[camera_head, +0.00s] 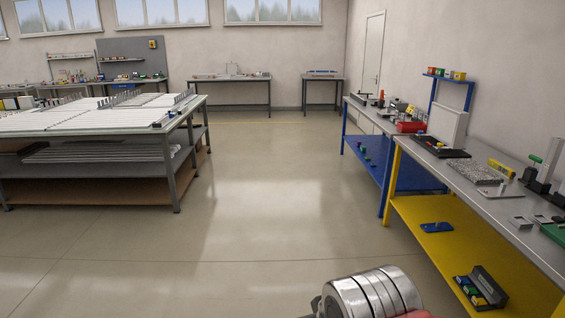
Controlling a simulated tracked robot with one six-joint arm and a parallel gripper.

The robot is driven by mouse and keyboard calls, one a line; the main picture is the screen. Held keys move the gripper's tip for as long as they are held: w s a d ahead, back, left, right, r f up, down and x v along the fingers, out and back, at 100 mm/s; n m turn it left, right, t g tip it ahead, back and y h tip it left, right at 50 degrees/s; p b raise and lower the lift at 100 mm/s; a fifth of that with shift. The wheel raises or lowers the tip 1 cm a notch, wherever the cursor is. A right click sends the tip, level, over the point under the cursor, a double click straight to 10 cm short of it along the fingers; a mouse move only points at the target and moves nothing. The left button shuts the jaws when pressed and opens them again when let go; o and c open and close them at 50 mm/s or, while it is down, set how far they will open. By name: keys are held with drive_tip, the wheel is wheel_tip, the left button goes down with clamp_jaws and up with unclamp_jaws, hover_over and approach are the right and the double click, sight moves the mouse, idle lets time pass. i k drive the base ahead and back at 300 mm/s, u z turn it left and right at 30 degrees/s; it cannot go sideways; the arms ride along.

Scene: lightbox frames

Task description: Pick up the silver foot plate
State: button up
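A small flat silver piece (521,222) lies on the grey top of the right-hand bench (500,245), near its front edge. It may be the silver foot plate, but it is too small to be certain. A darker small flat piece (541,218) lies just right of it. My gripper's fingers are not in view. A banded silver cylinder, part of my arm, fills the bottom centre-right, well apart from the bench top.
The right-hand bench also holds a speckled grey slab (468,172), a yellow item (501,169) and a green tray (555,233). Its yellow lower shelf (455,255) carries a black bin (480,290). A large rack table (100,165) stands left. The floor (250,220) between is clear.

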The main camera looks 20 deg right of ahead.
sight(503, 192)
drive_tip(key=z, duration=0.3)
drive_tip(key=i, duration=1.4)
drive_tip(key=z, duration=0.7)
drive_tip(key=i, duration=0.6)
drive_tip(key=z, duration=0.95)
drive_tip(key=i, duration=0.5)
drive_tip(key=z, duration=0.7)
drive_tip(key=i, duration=0.75)
drive_tip(key=z, duration=0.3)
